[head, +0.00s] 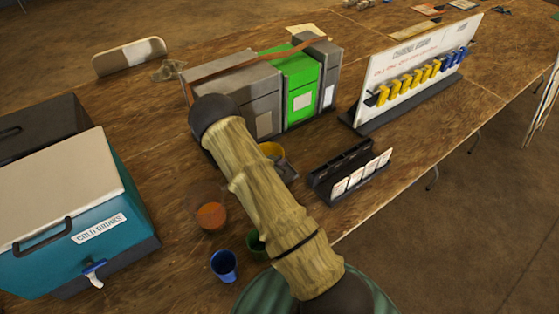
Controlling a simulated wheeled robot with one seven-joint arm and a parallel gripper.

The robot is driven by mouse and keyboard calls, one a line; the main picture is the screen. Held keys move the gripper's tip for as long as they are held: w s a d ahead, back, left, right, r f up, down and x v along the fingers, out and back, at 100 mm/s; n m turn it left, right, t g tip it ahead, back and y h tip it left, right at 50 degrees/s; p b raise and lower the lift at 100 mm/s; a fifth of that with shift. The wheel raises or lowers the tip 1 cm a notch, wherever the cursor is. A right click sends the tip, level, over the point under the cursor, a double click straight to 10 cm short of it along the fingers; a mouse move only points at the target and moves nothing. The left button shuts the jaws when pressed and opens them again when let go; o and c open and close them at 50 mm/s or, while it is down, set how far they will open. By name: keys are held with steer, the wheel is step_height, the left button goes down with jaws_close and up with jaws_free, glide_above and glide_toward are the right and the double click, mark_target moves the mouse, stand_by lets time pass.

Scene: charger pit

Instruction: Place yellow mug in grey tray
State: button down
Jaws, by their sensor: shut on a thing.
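The yellow mug (271,149) shows only in part, its upper edge to the right of my arm and in front of the grey and green boxes. A small dark grey part beside it, seen as my gripper (285,168), is mostly hidden behind my arm. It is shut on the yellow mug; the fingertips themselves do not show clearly. Whether the mug touches the table cannot be told. I cannot make out the grey tray for certain; my arm covers much of the middle of the table.
An orange mug (212,215), a blue mug (224,265) and a partly hidden green mug (255,244) stand left of my arm. A teal cooler (75,215) is at left. A black card holder (345,172) and a charging board (418,72) stand at right. Boxes (250,95) stand behind.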

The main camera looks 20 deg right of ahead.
steer(key=c, duration=1.5)
jaws_free()
steer(key=shift+s+a, duration=0.1)
steer(key=shift+a, duration=0.05)
steer(key=b+v, duration=0.1)
steer(key=v, duration=0.6)
steer(key=shift+r, duration=0.1)
